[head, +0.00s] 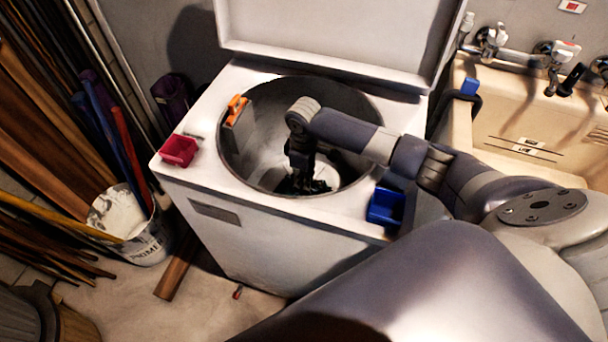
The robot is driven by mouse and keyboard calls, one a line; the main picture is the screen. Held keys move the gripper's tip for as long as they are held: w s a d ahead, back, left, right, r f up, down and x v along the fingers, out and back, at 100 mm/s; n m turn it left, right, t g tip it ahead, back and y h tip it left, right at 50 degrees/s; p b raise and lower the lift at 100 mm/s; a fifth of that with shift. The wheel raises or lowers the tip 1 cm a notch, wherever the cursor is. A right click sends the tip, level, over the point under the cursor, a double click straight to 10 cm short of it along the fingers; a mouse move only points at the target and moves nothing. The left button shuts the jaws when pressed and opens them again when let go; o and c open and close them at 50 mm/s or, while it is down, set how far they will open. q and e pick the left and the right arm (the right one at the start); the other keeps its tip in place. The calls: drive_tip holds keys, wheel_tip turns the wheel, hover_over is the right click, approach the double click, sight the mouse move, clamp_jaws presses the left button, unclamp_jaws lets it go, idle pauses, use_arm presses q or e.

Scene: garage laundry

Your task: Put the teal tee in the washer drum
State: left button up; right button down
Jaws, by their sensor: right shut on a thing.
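The white top-loading washer (250,245) stands in the middle with its lid (335,35) raised. Its round drum opening (235,165) faces up. My right arm reaches in from the right, and my right gripper (303,184) points down inside the drum. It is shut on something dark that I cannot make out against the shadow. I see no clearly teal cloth in the head view; the drum floor is partly hidden by my arm and gripper. My left gripper is not in view.
An orange clip-like object (237,107) sits at the drum's rim. A red tray (179,150) and a blue container (385,206) sit on the washer top. A sink (540,130) stands at right. A white bucket (150,245) and planks (45,150) stand at left.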

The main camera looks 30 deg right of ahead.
drive_tip(key=c, duration=1.5)
unclamp_jaws()
drive_tip(key=shift+c, duration=0.2)
wheel_tip(320, 180, up, 13)
drive_tip(key=shift+r, duration=0.1)
